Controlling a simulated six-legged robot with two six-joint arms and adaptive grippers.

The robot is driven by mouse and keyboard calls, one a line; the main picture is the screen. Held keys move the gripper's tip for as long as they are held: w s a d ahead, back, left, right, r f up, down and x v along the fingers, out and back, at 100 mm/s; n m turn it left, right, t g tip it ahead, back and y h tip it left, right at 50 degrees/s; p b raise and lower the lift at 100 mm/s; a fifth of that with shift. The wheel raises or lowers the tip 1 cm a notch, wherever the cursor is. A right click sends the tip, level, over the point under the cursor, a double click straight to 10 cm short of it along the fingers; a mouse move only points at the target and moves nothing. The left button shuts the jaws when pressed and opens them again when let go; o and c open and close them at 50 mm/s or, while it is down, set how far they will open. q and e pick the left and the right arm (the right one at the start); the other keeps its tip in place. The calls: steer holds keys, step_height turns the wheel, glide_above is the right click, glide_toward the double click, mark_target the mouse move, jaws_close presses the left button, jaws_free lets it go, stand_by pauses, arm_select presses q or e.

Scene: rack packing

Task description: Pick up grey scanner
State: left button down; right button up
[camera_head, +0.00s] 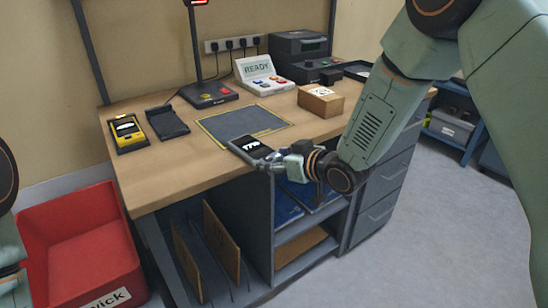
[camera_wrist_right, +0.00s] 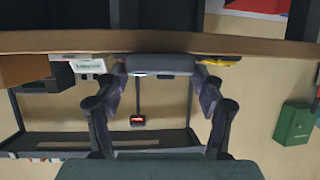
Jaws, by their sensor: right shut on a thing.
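The grey scanner (camera_head: 250,147) has a dark screen with white characters and sits at the front edge of the desk, just in front of a dark mat, in the head view. My right gripper (camera_head: 272,160) comes in from the right and is shut on it. In the right wrist view the scanner (camera_wrist_right: 160,64) spans the gap between both fingers (camera_wrist_right: 160,70). I cannot tell whether it touches the desk. My left gripper is out of view; only part of the left arm shows at the left edge.
On the wooden desk (camera_head: 165,182) are a yellow device (camera_head: 127,133), a black cradle (camera_head: 166,122), a mat (camera_head: 243,125), a lamp base (camera_head: 209,93), a READY console (camera_head: 262,77), a cardboard box (camera_head: 320,101) and a printer (camera_head: 298,48). A red bin (camera_head: 82,240) stands at left.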

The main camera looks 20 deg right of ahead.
steer(key=shift+s, duration=0.1)
steer(key=shift+d, duration=0.2)
steer(key=o, duration=1.5)
steer(key=shift+c, duration=0.2)
steer(key=shift+a, duration=0.1)
steer(key=v, duration=1.1)
steer(key=shift+s+d, duration=0.25)
steer(key=shift+r, duration=0.1)
